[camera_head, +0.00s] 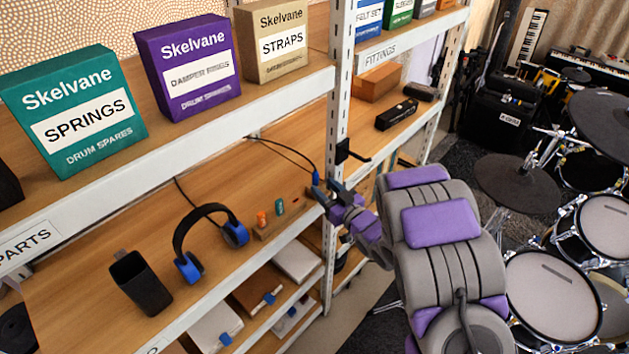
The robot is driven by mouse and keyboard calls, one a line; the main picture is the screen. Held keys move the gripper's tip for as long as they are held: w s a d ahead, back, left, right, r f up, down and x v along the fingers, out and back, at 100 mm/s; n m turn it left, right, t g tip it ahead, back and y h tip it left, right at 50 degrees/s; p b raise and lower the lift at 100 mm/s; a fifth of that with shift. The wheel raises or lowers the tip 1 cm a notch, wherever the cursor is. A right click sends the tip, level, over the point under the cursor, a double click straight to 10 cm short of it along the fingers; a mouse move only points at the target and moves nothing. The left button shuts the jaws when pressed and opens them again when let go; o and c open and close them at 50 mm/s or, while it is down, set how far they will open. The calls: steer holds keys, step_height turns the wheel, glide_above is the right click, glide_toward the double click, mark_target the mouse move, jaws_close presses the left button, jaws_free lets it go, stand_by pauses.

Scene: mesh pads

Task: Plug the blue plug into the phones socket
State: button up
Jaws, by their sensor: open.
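A blue plug (316,179) on a thin black cable (285,145) shows beside the tips of my gripper (326,190), close to the white shelf upright. My gripper is open. Whether the plug lies between the jaws or just behind them I cannot tell. A small wooden block (268,234) with an orange and a teal peg-like piece stands on the shelf left of my gripper. I cannot pick out the phones socket; no label for it is readable.
Black and blue headphones (238,232) and a black open cup (141,283) stand on the middle shelf. The white upright (334,130) is close to my gripper. Boxes (75,112) line the upper shelf. Drums (555,295) fill the floor at right.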

mark_target(315, 171)
steer(key=shift+b+x, duration=0.85)
steer(key=shift+x, duration=1.85)
steer(key=shift+s+r, duration=0.1)
jaws_close()
steer(key=shift+r+p, duration=0.3)
steer(key=shift+r, duration=0.15)
step_height(315, 171, up, 3)
steer(key=shift+r+p, duration=0.1)
steer(key=shift+p, duration=1)
steer(key=s+d+p, duration=0.3)
steer(key=s, duration=0.5)
steer(key=shift+d+r, duration=0.2)
steer(key=shift+r, duration=0.05)
